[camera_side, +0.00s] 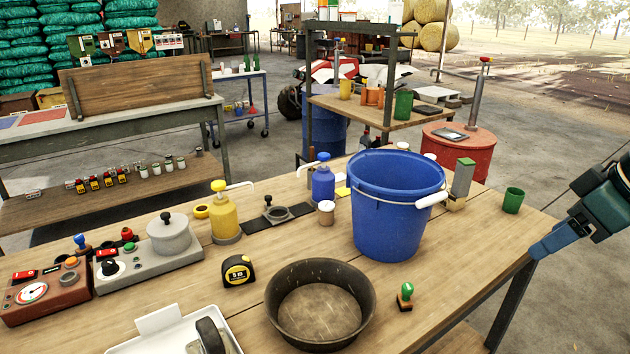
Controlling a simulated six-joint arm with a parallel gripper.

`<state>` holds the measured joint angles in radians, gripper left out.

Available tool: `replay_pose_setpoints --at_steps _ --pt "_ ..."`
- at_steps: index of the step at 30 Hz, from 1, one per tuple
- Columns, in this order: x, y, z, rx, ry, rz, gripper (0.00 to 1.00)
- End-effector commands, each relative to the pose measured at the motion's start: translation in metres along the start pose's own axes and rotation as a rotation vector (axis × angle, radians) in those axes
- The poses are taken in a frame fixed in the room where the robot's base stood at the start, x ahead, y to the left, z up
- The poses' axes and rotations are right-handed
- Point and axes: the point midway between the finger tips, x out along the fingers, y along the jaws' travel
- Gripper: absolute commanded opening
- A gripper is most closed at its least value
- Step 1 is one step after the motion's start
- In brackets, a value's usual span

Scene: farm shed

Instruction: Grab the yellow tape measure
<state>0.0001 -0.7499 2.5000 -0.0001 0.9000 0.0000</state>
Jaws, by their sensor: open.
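The yellow tape measure (238,271) with black trim stands on the wooden table, left of centre. It is just behind and left of a dark round pan, and nothing covers it from this view. My gripper (540,248) is at the right edge of the picture, beyond the table's right end, with its blue fingers pointing left. It is open, far to the right of the tape measure, and I see nothing held in it.
A tall blue bucket (385,238) and the dark pan (320,302) stand between my gripper and the tape measure. A green-handled stamp (405,295) and green cup (513,200) are nearer. Control boxes (150,262) stand left; a white tray (165,335) is in front. Bare wood surrounds the tape measure.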

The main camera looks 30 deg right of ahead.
Motion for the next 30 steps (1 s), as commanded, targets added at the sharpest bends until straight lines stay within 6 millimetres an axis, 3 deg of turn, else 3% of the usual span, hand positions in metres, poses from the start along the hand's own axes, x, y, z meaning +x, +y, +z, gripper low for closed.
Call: replay_pose_setpoints --at_steps 8,14,23,30 --pt "0.0 -0.001 -0.003 -0.006 0.0 -0.002 0.6" --pt "0.0 -0.006 -0.021 -0.051 -0.003 -0.018 0.6" --pt "0.007 -0.027 -0.087 -0.215 -0.005 -0.076 0.6" --pt "0.025 -0.05 -0.144 -0.363 0.0 -0.134 0.6"
